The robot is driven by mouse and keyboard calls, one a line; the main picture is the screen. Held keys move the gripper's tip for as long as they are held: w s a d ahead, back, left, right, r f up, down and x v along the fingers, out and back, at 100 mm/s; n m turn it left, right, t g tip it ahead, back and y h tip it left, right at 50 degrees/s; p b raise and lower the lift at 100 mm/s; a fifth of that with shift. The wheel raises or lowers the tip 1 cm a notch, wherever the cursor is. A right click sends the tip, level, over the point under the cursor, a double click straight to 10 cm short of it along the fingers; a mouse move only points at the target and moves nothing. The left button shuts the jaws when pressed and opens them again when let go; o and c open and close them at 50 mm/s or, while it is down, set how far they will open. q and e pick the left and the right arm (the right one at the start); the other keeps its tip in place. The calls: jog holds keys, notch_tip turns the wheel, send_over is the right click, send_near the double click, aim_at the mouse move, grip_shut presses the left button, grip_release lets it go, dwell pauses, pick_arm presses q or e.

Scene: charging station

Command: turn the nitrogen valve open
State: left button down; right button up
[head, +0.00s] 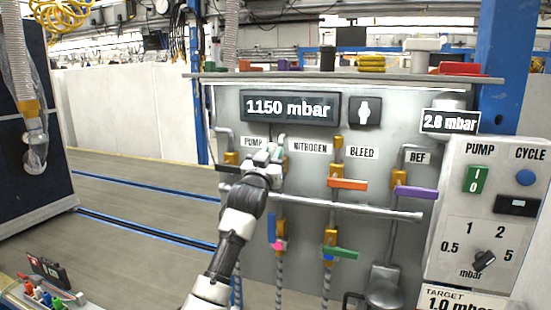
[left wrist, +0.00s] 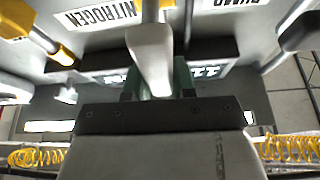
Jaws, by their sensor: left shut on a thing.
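My left gripper (head: 268,155) is at the panel, just left of the NITROGEN label (head: 310,148). In the left wrist view, my left gripper (left wrist: 158,88) is shut on a pale grey valve handle (left wrist: 150,50), with a green fingertip on either side of it. The NITROGEN label (left wrist: 102,14) shows upside down beside this handle. In the head view the gripper and arm hide most of the nitrogen valve, so how far it is turned cannot be told there. My right gripper is not in view.
The display (head: 290,107) reads 1150 mbar. The orange bleed handle (head: 347,184) and purple REF handle (head: 415,192) lie to the right. A horizontal rail (head: 350,209) runs below. A blue handle (head: 271,228) and green handle (head: 342,252) sit lower. The floor at left is clear.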

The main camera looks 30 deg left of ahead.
pick_arm(q)
jog(key=shift+a+n+y, duration=0.15)
jog(key=shift+n+y, duration=0.25)
jog(key=shift+n, duration=0.1)
jog(key=c, duration=0.9)
grip_release()
jog(key=shift+s, duration=0.1)
jog(key=b+v, duration=0.3)
jog(key=v, duration=0.7)
jog(key=shift+s+f, duration=0.1)
jog(key=shift+s, duration=0.2)
